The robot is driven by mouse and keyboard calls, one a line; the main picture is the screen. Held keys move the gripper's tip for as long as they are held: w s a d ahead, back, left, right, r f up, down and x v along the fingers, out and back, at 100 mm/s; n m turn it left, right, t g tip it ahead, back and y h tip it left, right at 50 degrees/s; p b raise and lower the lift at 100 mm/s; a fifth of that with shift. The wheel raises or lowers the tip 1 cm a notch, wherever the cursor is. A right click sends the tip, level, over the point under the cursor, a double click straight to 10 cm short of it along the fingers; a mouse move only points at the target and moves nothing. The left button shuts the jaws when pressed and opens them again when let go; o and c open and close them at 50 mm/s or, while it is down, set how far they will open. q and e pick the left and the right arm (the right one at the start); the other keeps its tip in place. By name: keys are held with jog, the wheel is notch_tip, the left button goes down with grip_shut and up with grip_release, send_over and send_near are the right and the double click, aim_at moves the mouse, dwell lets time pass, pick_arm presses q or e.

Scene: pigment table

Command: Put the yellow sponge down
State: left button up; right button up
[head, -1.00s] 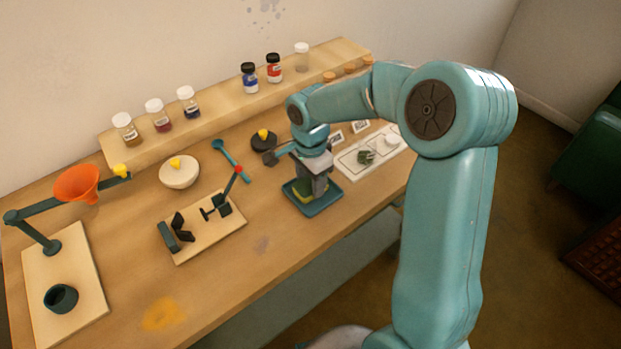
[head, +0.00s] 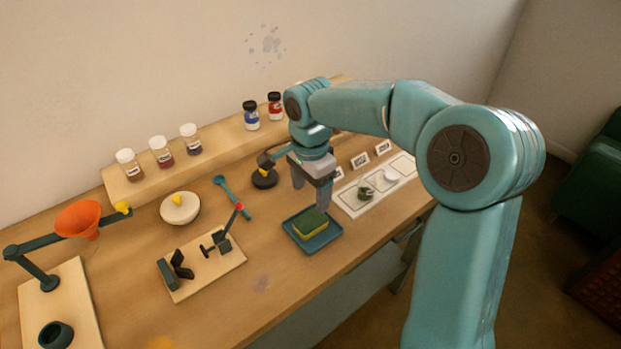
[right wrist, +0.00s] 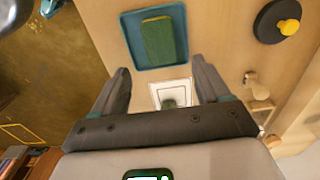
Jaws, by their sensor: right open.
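The yellow sponge (head: 311,222), with a green top, lies in the blue-teal tray (head: 296,238) on the table. It also shows in the right wrist view (right wrist: 158,40), inside the tray (right wrist: 132,34). My right gripper (head: 312,204) is above and just behind the sponge, apart from it. In the right wrist view its two fingers (right wrist: 162,84) are spread with nothing between them, and the sponge lies beyond their tips. My left gripper is not in view.
A white panel (head: 349,201) with small samples lies right of the tray. A wooden stand (head: 232,261) with dark brackets is to its left. A dark round pot (head: 264,180) and a teal spoon (head: 232,193) lie behind. Jars (head: 162,153) line the back shelf. The table front is clear.

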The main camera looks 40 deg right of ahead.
notch_tip(320, 180, up, 3)
jog(key=shift+r, duration=0.1)
dwell(0.6)
